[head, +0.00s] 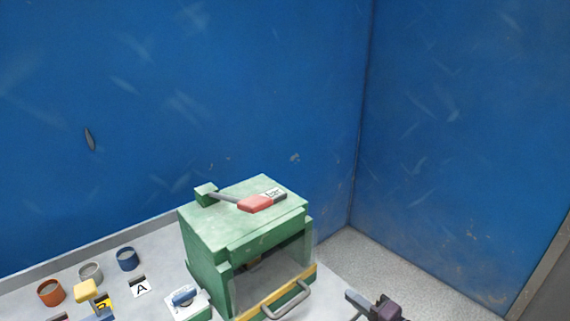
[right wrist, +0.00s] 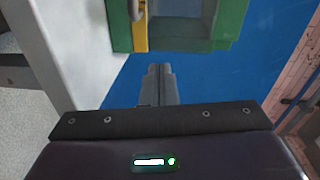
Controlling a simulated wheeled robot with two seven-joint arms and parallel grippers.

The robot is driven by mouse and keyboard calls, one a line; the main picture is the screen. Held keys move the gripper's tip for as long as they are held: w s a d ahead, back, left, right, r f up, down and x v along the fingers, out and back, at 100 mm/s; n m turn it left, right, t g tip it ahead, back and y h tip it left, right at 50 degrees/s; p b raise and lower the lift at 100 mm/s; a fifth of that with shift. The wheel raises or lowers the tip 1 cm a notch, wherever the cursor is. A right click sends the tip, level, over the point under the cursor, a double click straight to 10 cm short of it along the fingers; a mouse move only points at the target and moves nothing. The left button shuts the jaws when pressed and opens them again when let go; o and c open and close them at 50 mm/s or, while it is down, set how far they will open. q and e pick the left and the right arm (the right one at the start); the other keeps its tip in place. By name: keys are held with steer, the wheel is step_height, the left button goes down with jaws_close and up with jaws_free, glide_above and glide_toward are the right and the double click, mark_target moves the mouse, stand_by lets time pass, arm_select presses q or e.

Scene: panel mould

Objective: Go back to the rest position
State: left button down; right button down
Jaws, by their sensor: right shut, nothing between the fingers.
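My right gripper (head: 356,297) shows at the bottom right of the head view, to the right of the green machine and apart from it. In the right wrist view its fingers (right wrist: 157,72) are together with nothing between them. The green box-shaped machine (head: 245,225) stands on the grey table, with a red-handled lever (head: 255,203) on its top. Its clear front panel has a yellow bottom edge (head: 265,303) and a grey handle (head: 288,300). The panel looks lowered. My left gripper is not in view.
Orange (head: 51,293), grey (head: 91,273) and blue (head: 128,259) round cups stand at the table's left. Near them are a yellow knob (head: 86,289), a card marked A (head: 141,287) and a white switch box (head: 187,302). Blue walls (head: 180,100) close off the back and right.

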steer(key=s+f+n+g+h, duration=0.2)
steer(key=s+n+g+h, duration=0.85)
steer(key=s, duration=1.25)
step_height(320, 180, down, 28)
steer(key=n+g, duration=0.1)
steer(key=s+d+f, duration=0.2)
steer(key=s+f, duration=0.8)
steer(key=s+d+f+g, duration=0.1)
steer(key=s+d+f, duration=0.1)
steer(key=s+f, duration=0.8)
steer(key=shift+s+b, duration=0.4)
steer(key=shift+s, duration=0.15)
